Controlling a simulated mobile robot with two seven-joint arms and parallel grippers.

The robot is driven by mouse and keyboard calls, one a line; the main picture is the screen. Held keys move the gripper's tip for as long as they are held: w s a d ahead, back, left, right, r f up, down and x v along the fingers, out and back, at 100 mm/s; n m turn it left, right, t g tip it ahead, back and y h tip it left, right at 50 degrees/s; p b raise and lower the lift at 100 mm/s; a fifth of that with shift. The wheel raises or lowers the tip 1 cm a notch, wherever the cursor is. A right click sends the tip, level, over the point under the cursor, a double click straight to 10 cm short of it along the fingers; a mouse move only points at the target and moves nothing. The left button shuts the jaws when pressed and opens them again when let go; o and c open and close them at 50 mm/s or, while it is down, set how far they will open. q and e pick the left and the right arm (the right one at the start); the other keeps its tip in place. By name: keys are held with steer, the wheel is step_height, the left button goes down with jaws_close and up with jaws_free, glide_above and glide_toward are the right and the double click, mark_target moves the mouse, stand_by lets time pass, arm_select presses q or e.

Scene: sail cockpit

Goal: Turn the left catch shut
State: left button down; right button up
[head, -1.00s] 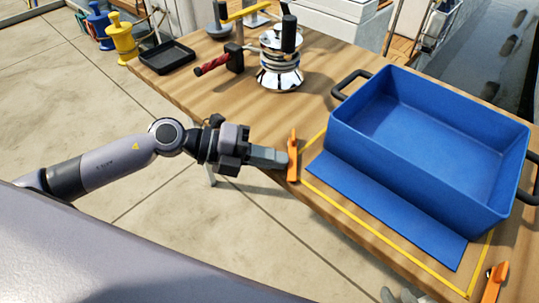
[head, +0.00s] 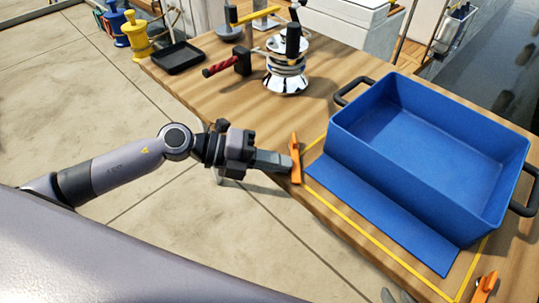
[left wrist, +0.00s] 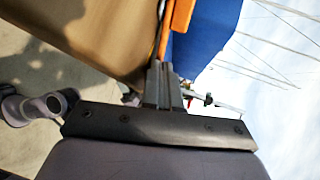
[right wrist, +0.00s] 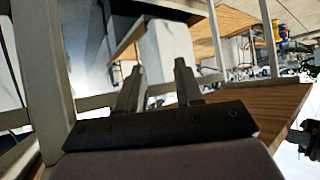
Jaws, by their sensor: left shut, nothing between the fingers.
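The left catch (head: 295,158) is a slim orange lever at the table's near left edge, beside the yellow outline and left of the blue bin's flange. It points roughly away from me, not across the flange. My left gripper (head: 288,162) is shut and empty, its fingertips at the catch's left side, touching or nearly so. The left wrist view shows the shut fingers (left wrist: 163,85) just below the orange catch (left wrist: 181,14). My right gripper's fingertips (head: 397,296) barely show at the bottom edge. In the right wrist view its fingers (right wrist: 158,85) stand apart, with nothing between them.
The blue bin (head: 408,190) with black handles sits on the wooden table inside the yellow outline. Another orange catch (head: 487,287) is at the lower right. A chrome winch (head: 287,72), a red-handled tool (head: 222,66) and a black tray (head: 178,57) stand farther back.

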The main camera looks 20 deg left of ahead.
arm_select(q)
steer(key=shift+s+d+r+p, duration=0.15)
steer(key=shift+d+p, duration=0.4)
steer(key=shift+p, duration=0.5)
steer(key=shift+d+p, duration=0.45)
steer(key=shift+p, duration=0.25)
arm_select(e)
steer(key=shift+s+d+r, duration=0.1)
steer(key=shift+d+r, duration=0.05)
steer(key=shift+r, duration=0.5)
steer(key=shift+s+d+r, duration=0.1)
steer(key=shift+d+r, duration=0.05)
steer(key=shift+r, duration=0.45)
arm_select(q)
steer(key=shift+d, duration=0.1)
arm_select(e)
steer(key=shift+f, duration=0.15)
arm_select(q)
steer(key=shift+f, duration=0.2)
arm_select(e)
steer(key=shift+s, duration=0.1)
